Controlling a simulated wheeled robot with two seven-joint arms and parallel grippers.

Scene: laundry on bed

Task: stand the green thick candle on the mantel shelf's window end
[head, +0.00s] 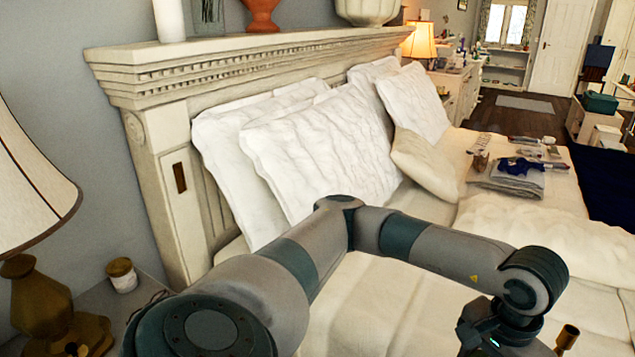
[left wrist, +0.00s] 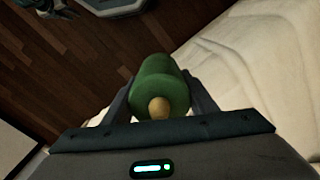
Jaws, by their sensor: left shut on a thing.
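My left gripper (left wrist: 160,92) is shut on the green thick candle (left wrist: 160,72), seen in the left wrist view. The candle lies between the two fingers, with a yellowish round part (left wrist: 159,108) at its near end. In the head view my left arm reaches over the bed to the lower right; its fingertips and the candle are not clearly visible there. The mantel shelf (head: 250,42) is the pale ledge atop the headboard, above and left of my wrist. Its far right end is towards the window (head: 505,22). My right gripper is not in view.
On the shelf stand a white cylinder (head: 170,20), an orange vase (head: 262,14) and a pale pot (head: 367,10). White pillows (head: 320,150) lean below it. Folded clothes (head: 510,178) lie on the bed. A lamp (head: 30,180) and small jar (head: 122,274) stand at left.

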